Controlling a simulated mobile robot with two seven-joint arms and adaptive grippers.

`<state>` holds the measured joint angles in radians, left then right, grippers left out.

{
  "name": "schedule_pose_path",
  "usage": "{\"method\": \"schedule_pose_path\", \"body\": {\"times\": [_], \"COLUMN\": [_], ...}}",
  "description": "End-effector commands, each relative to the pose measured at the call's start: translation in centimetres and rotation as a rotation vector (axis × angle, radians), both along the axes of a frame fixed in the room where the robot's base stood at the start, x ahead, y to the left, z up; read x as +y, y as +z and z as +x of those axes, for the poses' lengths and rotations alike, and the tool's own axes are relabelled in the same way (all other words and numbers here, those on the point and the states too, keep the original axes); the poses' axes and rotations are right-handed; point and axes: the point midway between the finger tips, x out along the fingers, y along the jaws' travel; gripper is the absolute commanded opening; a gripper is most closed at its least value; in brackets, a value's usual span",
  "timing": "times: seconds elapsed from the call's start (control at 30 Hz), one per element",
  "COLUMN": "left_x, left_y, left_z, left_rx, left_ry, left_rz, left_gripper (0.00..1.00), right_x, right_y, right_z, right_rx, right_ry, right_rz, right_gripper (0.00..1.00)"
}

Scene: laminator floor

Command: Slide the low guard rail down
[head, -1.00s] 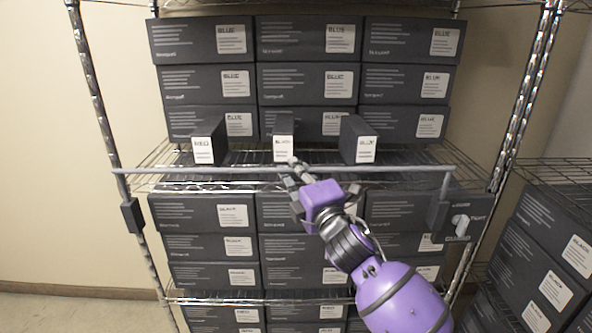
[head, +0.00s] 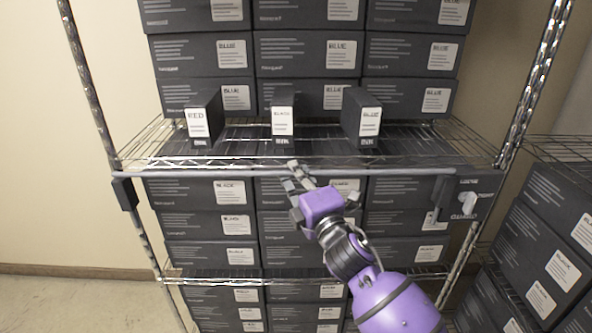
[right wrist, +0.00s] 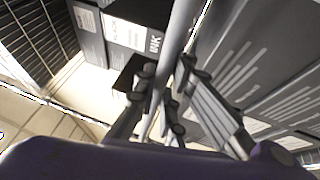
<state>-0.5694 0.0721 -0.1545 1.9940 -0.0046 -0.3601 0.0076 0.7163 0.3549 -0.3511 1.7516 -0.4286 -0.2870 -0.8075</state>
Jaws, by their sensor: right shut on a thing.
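The low guard rail (head: 200,174), a thin grey bar, runs level across the front of the shelving, just below the front edge of the middle wire shelf. Its left end is at the top of a dark bracket (head: 125,194) on the left post. Its right end meets another dark bracket (head: 443,192). My right gripper (head: 294,172) is shut on the rail near its middle, and the fingers also show around the bar (right wrist: 160,90) in the right wrist view. My left gripper is not in view.
Three small upright boxes marked red, black and blue stand along the shelf's front, such as the black-label one (head: 282,112). Dark boxes (head: 205,55) are stacked behind and below. Another shelf with boxes (head: 545,235) stands at right. A white hook (head: 470,207) sits by the right bracket.

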Motion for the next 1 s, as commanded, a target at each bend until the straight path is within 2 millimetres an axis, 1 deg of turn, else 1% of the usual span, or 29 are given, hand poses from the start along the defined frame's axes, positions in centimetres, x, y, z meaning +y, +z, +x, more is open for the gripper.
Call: {"method": "schedule_pose_path", "body": {"times": [0.03,0.07,0.1,0.2,0.4,0.5,0.63,0.77,1.0], "left_x": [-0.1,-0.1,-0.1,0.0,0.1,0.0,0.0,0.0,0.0], "left_y": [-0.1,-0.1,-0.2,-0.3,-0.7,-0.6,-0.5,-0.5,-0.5], "left_z": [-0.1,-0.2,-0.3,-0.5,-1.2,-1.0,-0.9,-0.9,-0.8], "left_rx": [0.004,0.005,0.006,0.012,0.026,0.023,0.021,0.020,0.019], "left_ry": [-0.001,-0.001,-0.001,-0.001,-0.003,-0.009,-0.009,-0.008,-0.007], "left_rz": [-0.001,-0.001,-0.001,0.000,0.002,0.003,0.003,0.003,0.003], "left_gripper": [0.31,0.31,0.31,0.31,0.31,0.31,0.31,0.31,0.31], "right_x": [0.1,0.1,0.1,0.1,0.0,0.0,-0.4,-1.2,-3.2], "right_y": [-0.8,-0.9,-0.9,-0.9,-0.6,-0.5,-0.7,-1.2,-2.1], "right_z": [-0.1,-0.1,-0.1,-0.1,0.0,-0.1,-0.8,-2.9,-7.6], "right_rx": [0.015,0.015,0.016,0.015,0.009,0.009,0.008,0.010,0.011], "right_ry": [0.001,0.001,0.001,0.001,0.001,0.001,0.000,0.000,0.000], "right_rz": [0.001,0.001,0.001,0.000,-0.001,0.000,-0.001,-0.003,-0.001], "right_gripper": [0.00,0.00,0.15,0.28,0.29,0.29,0.29,0.29,0.29]}}
